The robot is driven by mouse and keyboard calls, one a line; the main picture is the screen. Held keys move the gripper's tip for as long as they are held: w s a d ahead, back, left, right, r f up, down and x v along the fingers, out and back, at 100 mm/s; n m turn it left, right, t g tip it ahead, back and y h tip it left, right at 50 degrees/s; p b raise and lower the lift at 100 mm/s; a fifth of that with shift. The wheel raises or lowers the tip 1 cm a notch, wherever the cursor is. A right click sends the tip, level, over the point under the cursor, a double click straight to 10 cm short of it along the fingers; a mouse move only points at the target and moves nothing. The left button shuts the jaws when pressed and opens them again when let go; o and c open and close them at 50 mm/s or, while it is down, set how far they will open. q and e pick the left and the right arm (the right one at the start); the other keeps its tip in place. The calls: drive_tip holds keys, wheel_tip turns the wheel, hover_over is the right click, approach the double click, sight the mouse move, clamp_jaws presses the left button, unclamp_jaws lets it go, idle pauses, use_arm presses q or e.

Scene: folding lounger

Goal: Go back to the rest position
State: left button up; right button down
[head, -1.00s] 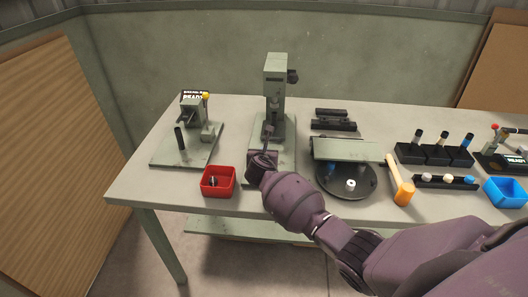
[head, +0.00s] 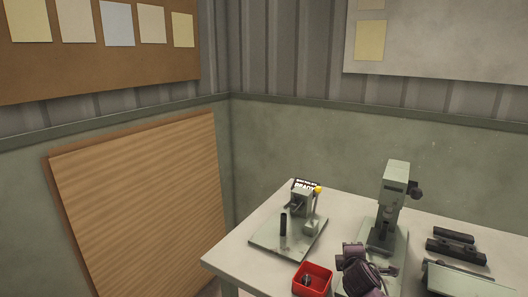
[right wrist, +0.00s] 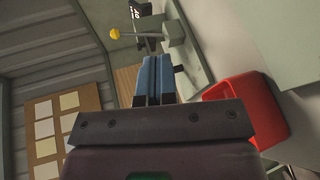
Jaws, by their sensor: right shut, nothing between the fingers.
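My right gripper shows in the right wrist view with its two blue fingers (right wrist: 153,65) closed together and nothing between them. In the head view, my purple right wrist stands at the bottom, beside the red bin and in front of the press; the fingertips are hard to make out there. My left gripper is in neither view.
The red bin (head: 322,269), holding a small dark item, sits close to my right wrist; it also shows in the right wrist view (right wrist: 262,108). A press (head: 396,180) stands behind. A small fixture with a READY sign (head: 304,187) stands left. Black blocks (head: 455,252) lie right.

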drive_tip(key=s+d+f+m+g, duration=0.1)
drive_tip(key=s+f+m, duration=0.4)
drive_tip(key=s, duration=0.7)
drive_tip(key=s+f+m+g+y, duration=0.1)
drive_tip(key=s+f+m, duration=0.3)
drive_tip(key=s, duration=0.9)
drive_tip(key=s+d+f+m+y, duration=0.1)
drive_tip(key=s+f+m, duration=0.4)
drive_tip(key=s, duration=0.8)
drive_tip(key=shift+s+d+f+m+g, duration=0.2)
drive_tip(key=shift+d+f+m+g, duration=0.15)
drive_tip(key=shift+m, duration=0.85)
